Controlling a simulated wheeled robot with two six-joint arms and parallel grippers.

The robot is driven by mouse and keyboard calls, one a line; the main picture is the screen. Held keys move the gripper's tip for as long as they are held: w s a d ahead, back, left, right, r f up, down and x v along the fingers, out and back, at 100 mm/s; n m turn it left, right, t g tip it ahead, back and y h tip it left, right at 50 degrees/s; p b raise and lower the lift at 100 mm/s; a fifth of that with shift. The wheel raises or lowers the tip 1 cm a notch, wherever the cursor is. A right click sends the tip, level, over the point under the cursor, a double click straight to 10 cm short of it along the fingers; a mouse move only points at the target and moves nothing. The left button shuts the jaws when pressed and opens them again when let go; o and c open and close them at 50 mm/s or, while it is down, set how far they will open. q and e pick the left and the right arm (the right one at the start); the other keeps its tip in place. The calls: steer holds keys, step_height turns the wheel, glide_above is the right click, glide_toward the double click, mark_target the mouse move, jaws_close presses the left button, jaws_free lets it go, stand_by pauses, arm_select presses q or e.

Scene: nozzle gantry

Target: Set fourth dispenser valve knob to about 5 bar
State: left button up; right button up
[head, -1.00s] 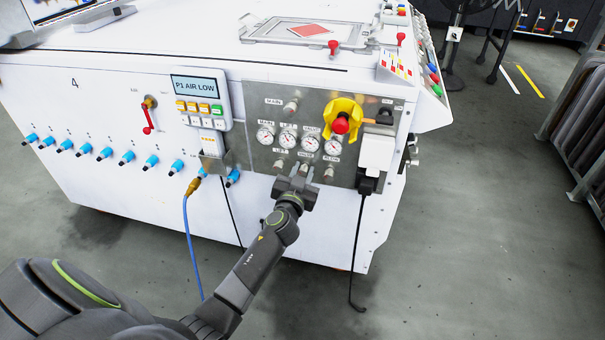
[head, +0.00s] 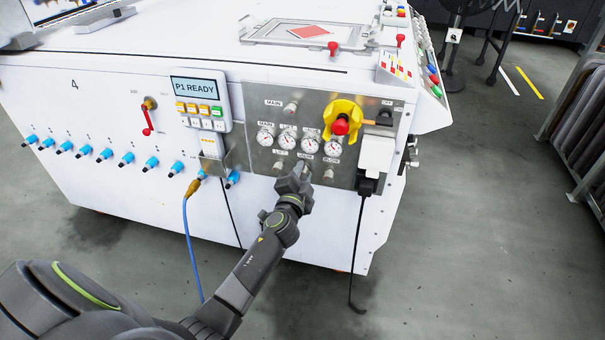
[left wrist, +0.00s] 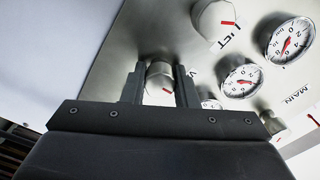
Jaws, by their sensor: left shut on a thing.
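The steel valve panel (head: 257,105) on the white machine carries round gauges in a row, with small knobs above and below. My left gripper (head: 303,170) is shut on the middle lower knob, mostly hidden by the gripper in the head view. In the left wrist view this pale knob (left wrist: 158,80) sits between the two fingers, with a red mark near its lower side. The labels do not clearly show which knob is the fourth dispenser's. My right gripper is not in view.
Other lower knobs stand close at left (head: 278,167) and right (head: 328,174). A yellow and red switch (head: 341,123) and a black plug (head: 367,183) are to the right. The display (head: 194,87) reads "P1 READY". Blue fittings (head: 150,162) line the left front.

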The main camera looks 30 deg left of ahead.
arm_select(q)
steer(key=shift+f+m, duration=0.1)
steer(key=shift+m, duration=0.3)
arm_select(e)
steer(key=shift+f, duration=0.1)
arm_select(q)
steer(key=o, duration=1)
steer(key=shift+p+v, duration=0.7)
steer(key=shift+v, duration=8.05)
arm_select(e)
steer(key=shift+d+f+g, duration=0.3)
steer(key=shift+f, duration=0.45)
arm_select(q)
steer(key=shift+d, duration=0.1)
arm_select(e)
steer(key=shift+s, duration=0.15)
